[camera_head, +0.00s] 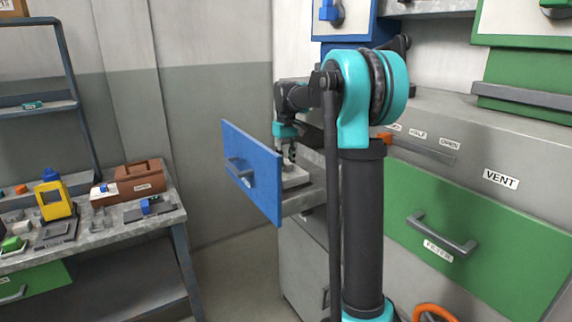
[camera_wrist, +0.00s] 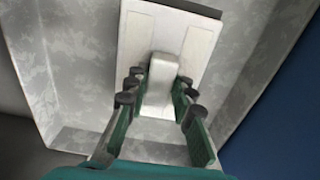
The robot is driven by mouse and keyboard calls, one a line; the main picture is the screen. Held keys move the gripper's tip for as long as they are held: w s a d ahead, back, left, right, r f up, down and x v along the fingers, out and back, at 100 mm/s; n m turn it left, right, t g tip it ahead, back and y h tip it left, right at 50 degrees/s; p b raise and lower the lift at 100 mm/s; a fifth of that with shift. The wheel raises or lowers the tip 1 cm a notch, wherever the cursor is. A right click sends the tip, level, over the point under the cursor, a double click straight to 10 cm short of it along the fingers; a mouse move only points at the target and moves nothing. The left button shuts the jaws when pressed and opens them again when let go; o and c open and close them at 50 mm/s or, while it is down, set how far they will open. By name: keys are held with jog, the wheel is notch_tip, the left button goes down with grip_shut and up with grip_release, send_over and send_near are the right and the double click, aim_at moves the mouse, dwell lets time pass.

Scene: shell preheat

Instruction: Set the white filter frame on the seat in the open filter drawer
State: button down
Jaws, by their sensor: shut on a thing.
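The white filter frame (camera_wrist: 200,42) is a flat pale plate with an upright grip block (camera_wrist: 161,68). My gripper (camera_wrist: 158,84) is shut on that block, with teal fingers on both sides. The frame is inside the open drawer (camera_wrist: 62,62), whose walls are mottled grey. In the head view the drawer has a blue front (camera_head: 250,178), and my gripper (camera_head: 289,158) points down behind it; part of the frame (camera_head: 295,179) shows there. A dark edge (camera_wrist: 200,8) shows beyond the frame. The seat is not clearly visible, and I cannot tell whether the frame touches it.
A green drawer front (camera_head: 470,235) labelled FILTER is at the right, below a VENT label (camera_head: 500,180). A bench (camera_head: 100,240) at the left holds a yellow device (camera_head: 56,204), a brown toolbox (camera_head: 139,182) and small parts. The drawer walls stand close around my gripper.

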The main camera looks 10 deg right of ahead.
aim_at(286, 161)
jog(key=shift+f, duration=0.2)
jog(key=shift+f, duration=0.1)
jog(key=c, duration=1.3)
grip_release()
notch_tip(286, 161, up, 12)
